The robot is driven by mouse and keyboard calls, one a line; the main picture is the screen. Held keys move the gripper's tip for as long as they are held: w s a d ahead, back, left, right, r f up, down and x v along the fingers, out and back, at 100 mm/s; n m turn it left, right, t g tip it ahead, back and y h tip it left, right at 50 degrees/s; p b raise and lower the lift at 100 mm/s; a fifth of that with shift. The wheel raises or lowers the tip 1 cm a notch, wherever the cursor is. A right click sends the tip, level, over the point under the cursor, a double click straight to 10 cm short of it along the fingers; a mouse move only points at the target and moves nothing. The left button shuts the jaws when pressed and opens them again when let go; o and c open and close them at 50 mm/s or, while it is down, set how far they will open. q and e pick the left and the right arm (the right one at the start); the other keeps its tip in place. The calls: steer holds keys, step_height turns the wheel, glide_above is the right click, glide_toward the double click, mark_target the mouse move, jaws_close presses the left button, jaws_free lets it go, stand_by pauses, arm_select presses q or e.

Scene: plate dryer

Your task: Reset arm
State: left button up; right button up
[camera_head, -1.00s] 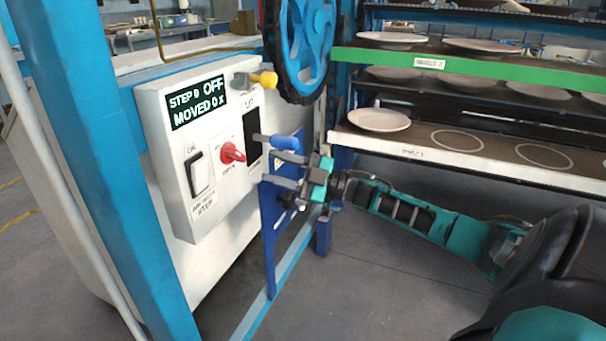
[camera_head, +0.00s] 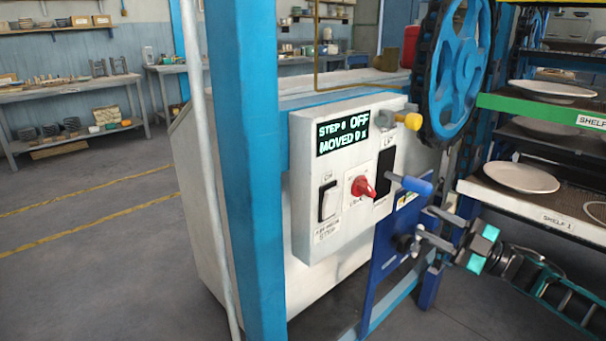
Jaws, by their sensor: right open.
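My right gripper (camera_head: 432,227) comes in from the right side with its fingers apart and nothing between them. It is in front of the dark blue panel (camera_head: 386,275), below the blue-handled lever (camera_head: 413,185) of the control box. Whether a finger touches the panel I cannot tell. My right arm (camera_head: 555,285) runs off the lower right edge. The white control box (camera_head: 305,200) has a display (camera_head: 343,133) reading "OFF" and "MOVED 0", a rocker switch (camera_head: 328,201), a red knob (camera_head: 364,188) and a yellow-tipped lever (camera_head: 411,121). My left gripper is not in view.
A blue post (camera_head: 247,150) and a pale pipe (camera_head: 205,150) stand left of the box. Shelves with white plates (camera_head: 521,177) are at the right, beside a blue wheel (camera_head: 459,62). Workbenches (camera_head: 70,85) line the back left. The floor at left is clear.

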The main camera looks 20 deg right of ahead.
steer(key=shift+a+f, duration=0.1)
steer(key=s+a+f+m+h+p, duration=0.45)
steer(key=a+f+m+h, duration=0.4)
steer(key=a+f, duration=0.4)
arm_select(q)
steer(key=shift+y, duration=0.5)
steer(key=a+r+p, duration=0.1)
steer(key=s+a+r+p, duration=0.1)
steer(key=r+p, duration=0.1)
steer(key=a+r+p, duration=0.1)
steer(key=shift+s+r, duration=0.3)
arm_select(e)
steer(key=s+a+f+m+g+h, duration=0.1)
steer(key=s+a+f+m+g, duration=0.1)
steer(key=s+a, duration=0.3)
steer(key=s+a+f+m+g+h, duration=0.1)
steer(key=s+a+f+m+g, duration=0.1)
steer(key=s+a, duration=0.4)
steer(key=shift+s+a+f+m+g+h, duration=0.3)
steer(key=shift+a+m+g, duration=0.5)
steer(key=shift+a+m, duration=0.35)
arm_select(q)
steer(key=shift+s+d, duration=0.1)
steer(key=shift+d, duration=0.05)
